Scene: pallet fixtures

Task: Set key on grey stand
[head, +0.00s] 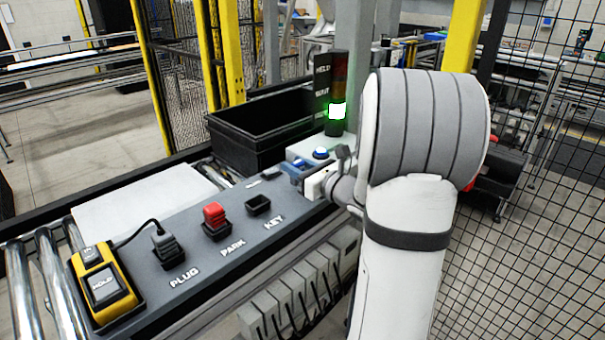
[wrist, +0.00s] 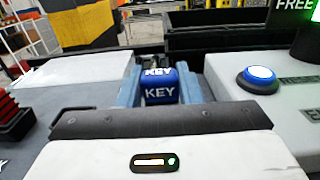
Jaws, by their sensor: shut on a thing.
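A blue key block (wrist: 160,90) with white KEY lettering sits between the two blue fingers of my gripper (wrist: 159,92), which is shut on it. In the head view my gripper (head: 298,171) is over the far end of the grey stand (head: 190,262), beside a white box. The key's underside is hidden, so I cannot tell whether it touches anything. The stand carries the labels PLUG, PARK and KEY. The black holder (head: 258,205) by the KEY label is empty.
A red block (head: 214,213) stands at PARK and a grey plug (head: 165,245) at PLUG. A yellow HOLD device (head: 103,287) lies at the near end. A black bin (head: 265,130), a blue button (wrist: 261,74) and a signal tower (head: 338,95) lit green are near my gripper.

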